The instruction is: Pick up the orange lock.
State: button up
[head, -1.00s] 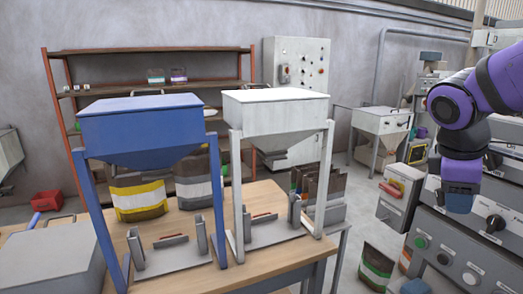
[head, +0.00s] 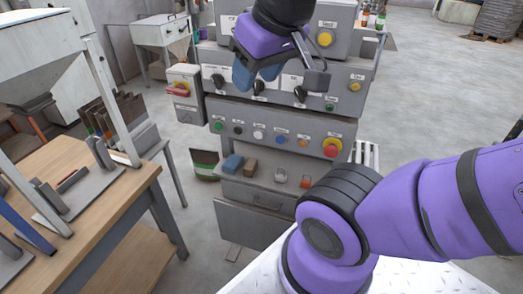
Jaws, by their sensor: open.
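A small orange lock (head: 304,182) sits at the right on the grey ledge (head: 262,186) at the front of the control console, below the row of buttons. A grey lock (head: 281,176) stands just left of it. My gripper (head: 257,76) hangs in front of the console's upper panels, above and to the left of the orange lock, well apart from it. Its blue fingers are apart with nothing seen between them. My arm partly covers the area right of the orange lock.
A blue block (head: 232,163) and a brown block (head: 250,167) lie farther left on the ledge. A red emergency button (head: 332,147) and other knobs stick out above it. A wooden table (head: 115,190) with hoppers stands left.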

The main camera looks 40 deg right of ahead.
aim_at(306, 184)
jog(key=k+j+z, duration=0.1)
jog(key=z, duration=0.4)
jog(key=k+l+z, duration=0.1)
jog(key=k+z, duration=0.2)
jog(key=z, duration=0.15)
jog(key=i+z, duration=0.15)
jog(key=i, duration=0.2)
